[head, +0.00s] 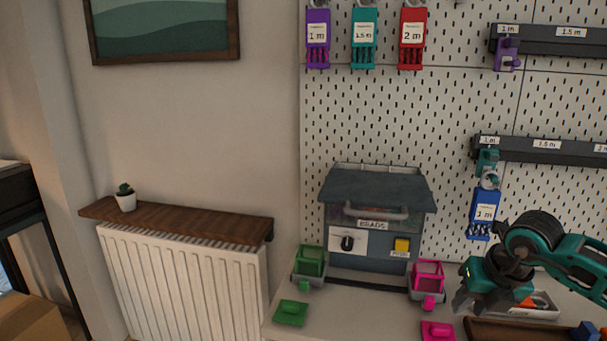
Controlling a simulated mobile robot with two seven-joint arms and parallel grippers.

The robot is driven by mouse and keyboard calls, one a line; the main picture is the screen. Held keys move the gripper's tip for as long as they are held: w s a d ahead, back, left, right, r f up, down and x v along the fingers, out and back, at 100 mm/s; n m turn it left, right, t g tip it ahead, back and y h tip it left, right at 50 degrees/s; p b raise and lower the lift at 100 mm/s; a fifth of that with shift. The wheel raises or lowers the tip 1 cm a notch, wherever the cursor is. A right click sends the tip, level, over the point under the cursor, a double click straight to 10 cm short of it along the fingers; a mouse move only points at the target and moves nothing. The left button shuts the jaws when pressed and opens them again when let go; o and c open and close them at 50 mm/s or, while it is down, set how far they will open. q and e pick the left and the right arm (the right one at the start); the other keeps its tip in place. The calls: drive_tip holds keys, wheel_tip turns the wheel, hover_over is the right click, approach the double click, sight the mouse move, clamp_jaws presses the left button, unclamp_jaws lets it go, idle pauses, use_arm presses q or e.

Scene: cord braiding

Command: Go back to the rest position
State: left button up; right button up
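My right gripper (472,304) is at the lower right, above the right end of the worktop, with its teal and dark arm coming in from the right edge. Its dark fingers point down and to the left. I cannot tell whether they are apart, and I see nothing clearly held. My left gripper and arm are not in view. The braiding machine (372,222), a grey-blue box labelled "BRAIDS", stands on the worktop left of my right gripper. It has a dark knob and a yellow button.
A green holder (310,262) and a pink holder (428,278) flank the machine. Green (291,313) and pink (438,332) pieces lie in front. A grey tray (540,306) and a wooden tray (490,331) are close to my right gripper. A radiator (185,285) stands left.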

drive_tip(key=s+a+f+n+g+y, duration=0.15)
drive_tip(key=a+f+y, duration=0.3)
drive_tip(key=a, duration=0.65)
drive_tip(key=s+a+r+m+t+y+p, duration=0.1)
drive_tip(key=s+a+r+m+t+y, duration=0.2)
drive_tip(key=a+y, duration=0.35)
drive_tip(key=s+a+r+m+t+y+p, duration=0.1)
drive_tip(key=s+a+r+m+t+y, duration=0.15)
drive_tip(key=a+m+y, duration=0.4)
drive_tip(key=s+d+f+m+t+h+p, duration=0.1)
drive_tip(key=d+f+m+t+h, duration=0.25)
drive_tip(key=m+h, duration=0.35)
drive_tip(key=s+d+f+m+t+h, duration=0.1)
drive_tip(key=d+f+m+t+h, duration=0.25)
drive_tip(key=m, duration=0.55)
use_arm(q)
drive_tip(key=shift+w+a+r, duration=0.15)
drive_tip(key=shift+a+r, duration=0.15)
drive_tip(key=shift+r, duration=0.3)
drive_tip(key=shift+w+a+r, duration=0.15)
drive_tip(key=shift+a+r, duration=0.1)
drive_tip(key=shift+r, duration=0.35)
use_arm(e)
drive_tip(key=s+d+f+m+g+h, duration=0.4)
drive_tip(key=s+f+m, duration=0.3)
drive_tip(key=s+f, duration=0.3)
wheel_tip(320, 180, down, 2)
drive_tip(key=shift+s+d+f+h, duration=0.25)
drive_tip(key=shift+d+h, duration=0.1)
drive_tip(key=shift+h, duration=0.55)
